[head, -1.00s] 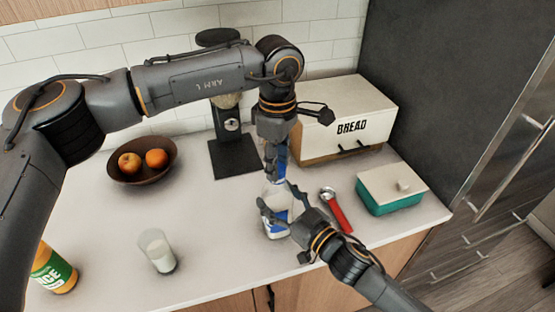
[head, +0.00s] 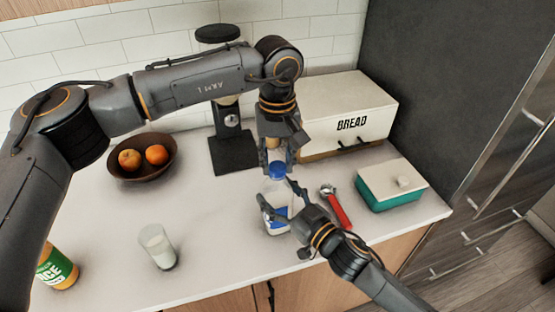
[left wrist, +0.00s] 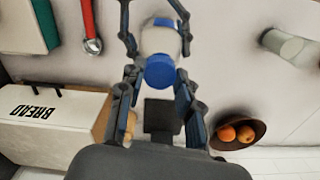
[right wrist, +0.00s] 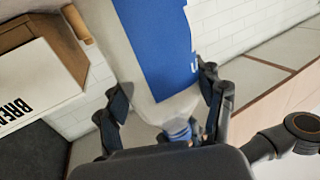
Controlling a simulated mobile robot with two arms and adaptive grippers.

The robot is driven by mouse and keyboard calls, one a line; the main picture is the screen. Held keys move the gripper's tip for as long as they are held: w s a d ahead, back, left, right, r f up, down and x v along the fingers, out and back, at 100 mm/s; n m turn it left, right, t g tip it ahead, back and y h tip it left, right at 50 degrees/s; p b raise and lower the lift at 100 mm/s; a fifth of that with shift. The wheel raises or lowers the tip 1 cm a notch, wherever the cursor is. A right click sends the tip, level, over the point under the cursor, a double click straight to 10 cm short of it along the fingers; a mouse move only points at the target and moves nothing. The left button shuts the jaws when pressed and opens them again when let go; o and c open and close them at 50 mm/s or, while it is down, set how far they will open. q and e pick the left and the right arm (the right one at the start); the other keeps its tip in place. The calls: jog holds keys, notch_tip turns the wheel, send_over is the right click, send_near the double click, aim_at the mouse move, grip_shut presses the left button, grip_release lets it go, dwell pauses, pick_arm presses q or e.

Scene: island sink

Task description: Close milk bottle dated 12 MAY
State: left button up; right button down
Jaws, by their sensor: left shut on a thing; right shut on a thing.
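The milk bottle (head: 277,200), white with a blue label, stands roughly upright near the front of the counter. It also shows in the left wrist view (left wrist: 160,42) and close up in the right wrist view (right wrist: 155,45). No date is legible. My right gripper (head: 278,213) is shut around the bottle's body. My left gripper (head: 277,160) is above the bottle, shut on the blue cap (head: 277,170). The cap lies between its fingers in the left wrist view (left wrist: 160,71). The cap is at the bottle's mouth; I cannot tell whether it is fully seated.
A red-handled tool (head: 338,208) and a teal dish (head: 390,193) lie to the right. A bread box (head: 345,112), a dark grinder (head: 231,152) and a fruit bowl (head: 140,172) stand behind. A milk glass (head: 158,247) and a juice bottle (head: 56,268) are to the left.

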pick_arm(q)
jog(key=m, duration=1.1)
jog(key=o, duration=0.7)
jog(key=shift+r, duration=2.25)
jog(key=shift+c, duration=0.5)
